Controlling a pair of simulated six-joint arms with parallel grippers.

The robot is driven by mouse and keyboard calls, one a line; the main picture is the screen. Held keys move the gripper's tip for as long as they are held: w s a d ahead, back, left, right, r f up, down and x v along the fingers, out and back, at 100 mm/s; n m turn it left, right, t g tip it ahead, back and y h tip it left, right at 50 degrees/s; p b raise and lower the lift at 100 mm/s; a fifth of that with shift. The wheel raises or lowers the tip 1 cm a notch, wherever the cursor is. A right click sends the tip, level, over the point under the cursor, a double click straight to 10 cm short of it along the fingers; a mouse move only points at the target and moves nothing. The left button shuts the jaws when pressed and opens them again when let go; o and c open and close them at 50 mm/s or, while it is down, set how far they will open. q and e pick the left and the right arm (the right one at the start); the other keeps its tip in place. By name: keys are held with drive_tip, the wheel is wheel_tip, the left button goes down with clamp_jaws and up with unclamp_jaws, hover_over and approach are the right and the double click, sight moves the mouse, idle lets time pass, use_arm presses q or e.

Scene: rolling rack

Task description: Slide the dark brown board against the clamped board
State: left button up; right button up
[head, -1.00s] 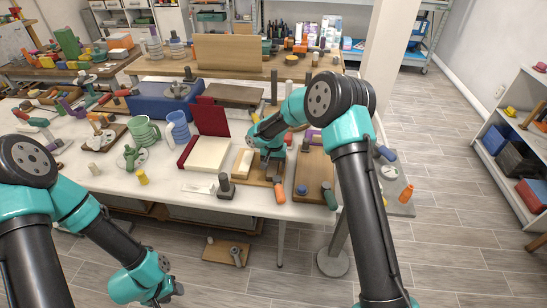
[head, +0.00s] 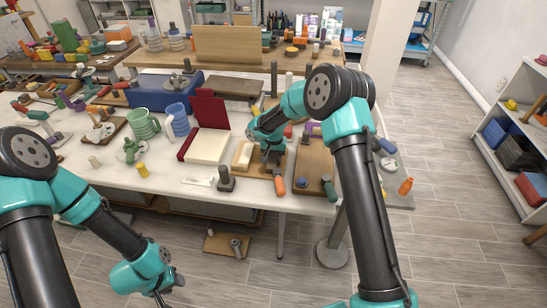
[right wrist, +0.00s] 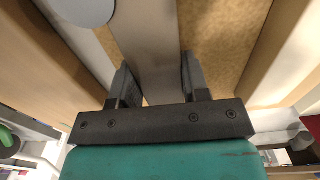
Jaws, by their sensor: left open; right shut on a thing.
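My right gripper (head: 270,150) is low over a tan work base at the front of the white table. In the right wrist view its two fingers (right wrist: 152,78) are shut on a grey-brown strip (right wrist: 148,35), which seems to be the dark brown board. In the head view my gripper mostly hides this strip. A pale wood board (head: 244,157) lies just left of it on the base. It seems to be the clamped board, but its contact with the strip is hidden. An orange-handled clamp (head: 279,185) sits at the front. My left gripper (head: 167,291) is open and empty, below the table edge.
A cream and red box (head: 207,147) is to the left, with a dark-based upright tool (head: 225,179) near it. A brown board with a green-handled tool (head: 329,187) lies to the right. Mugs (head: 177,120) stand further left.

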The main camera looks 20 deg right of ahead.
sight(259, 155)
drive_tip(key=shift+w+a, duration=0.4)
drive_tip(key=shift+a, duration=0.5)
drive_tip(key=shift+w+a, duration=0.45)
drive_tip(key=shift+a, duration=0.45)
drive_tip(key=shift+w+a, duration=0.4)
drive_tip(key=shift+a, duration=0.5)
idle(0.8)
drive_tip(key=o, duration=0.9)
drive_tip(key=shift+c, duration=0.2)
drive_tip(key=shift+o, duration=0.4)
drive_tip(key=shift+r, duration=0.45)
drive_tip(key=shift+o, duration=0.6)
wheel_tip(259, 155, up, 17)
drive_tip(key=shift+d+f, duration=0.15)
drive_tip(key=shift+f, duration=0.05)
drive_tip(key=shift+s, duration=0.1)
